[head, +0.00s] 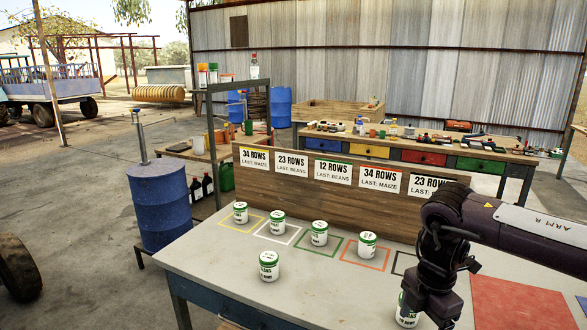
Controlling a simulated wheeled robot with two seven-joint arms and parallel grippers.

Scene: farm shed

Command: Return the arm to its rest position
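My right arm reaches in from the right, its gripper (432,308) pointing down near the table's front edge. Its fingertips are not clear enough to show whether they are open or shut. A white can with a green lid (405,311) stands right beside it, partly hidden by it; I cannot tell whether they touch. My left gripper is out of view.
Similar cans stand at the yellow (241,212), white (278,222), green (319,233) and orange (367,245) outlines; another (268,266) stands in front. A wooden board (300,202) with row labels stands behind. A red mat (522,303) lies bare at right.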

